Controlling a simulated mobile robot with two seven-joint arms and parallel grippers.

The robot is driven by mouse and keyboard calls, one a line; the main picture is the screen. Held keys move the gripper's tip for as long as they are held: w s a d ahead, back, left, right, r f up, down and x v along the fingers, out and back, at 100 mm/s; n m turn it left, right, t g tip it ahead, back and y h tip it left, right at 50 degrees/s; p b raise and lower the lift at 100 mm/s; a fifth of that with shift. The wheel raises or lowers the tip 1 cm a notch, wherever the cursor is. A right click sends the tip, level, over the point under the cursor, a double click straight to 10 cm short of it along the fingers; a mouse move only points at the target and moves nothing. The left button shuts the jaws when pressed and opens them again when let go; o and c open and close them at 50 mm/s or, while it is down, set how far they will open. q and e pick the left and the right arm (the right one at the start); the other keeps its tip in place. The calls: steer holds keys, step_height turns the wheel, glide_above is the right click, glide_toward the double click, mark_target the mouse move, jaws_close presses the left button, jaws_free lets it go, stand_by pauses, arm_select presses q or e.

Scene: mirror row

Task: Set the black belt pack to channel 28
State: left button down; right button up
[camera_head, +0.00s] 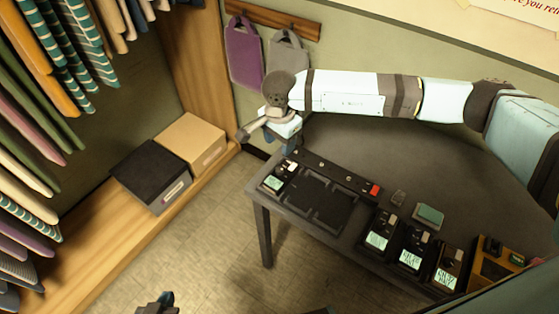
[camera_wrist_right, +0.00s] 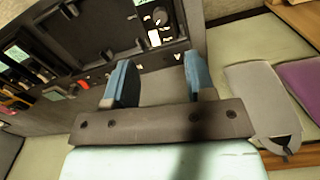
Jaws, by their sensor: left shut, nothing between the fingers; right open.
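Several belt packs with pale green screens are on the dark table (camera_head: 265,222). A black pack (camera_head: 287,168) sits at the left end of a black dock (camera_head: 318,203). Two more dark packs (camera_head: 378,240) (camera_head: 411,258) stand at the table's front right, beside a brown one (camera_head: 447,268). The screen digits are too small to read. My right gripper (camera_head: 288,140), reaching in from the right, hangs by the dock's left end. It is open and empty in the wrist view (camera_wrist_right: 158,80). My left gripper (camera_head: 160,301) is shut and empty at the bottom edge, away from the table.
A yellow unit (camera_head: 491,262) stands at the table's right end. A small green-topped item (camera_head: 429,215) lies behind the packs. Boxes (camera_head: 152,175) sit on a wooden shelf below hanging clothes. Bags (camera_head: 244,52) hang on the wall behind my right arm. Floor left of the table is clear.

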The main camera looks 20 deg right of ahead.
mark_target(280, 169)
step_height(280, 169, down, 11)
steer(key=shift+w+f+p, duration=0.1)
steer(key=shift+p, duration=0.45)
jaws_close()
steer(key=shift+m+b, duration=0.6)
steer(key=shift+m, duration=0.5)
steer(key=shift+m+b, duration=0.65)
steer(key=shift+m, duration=1.05)
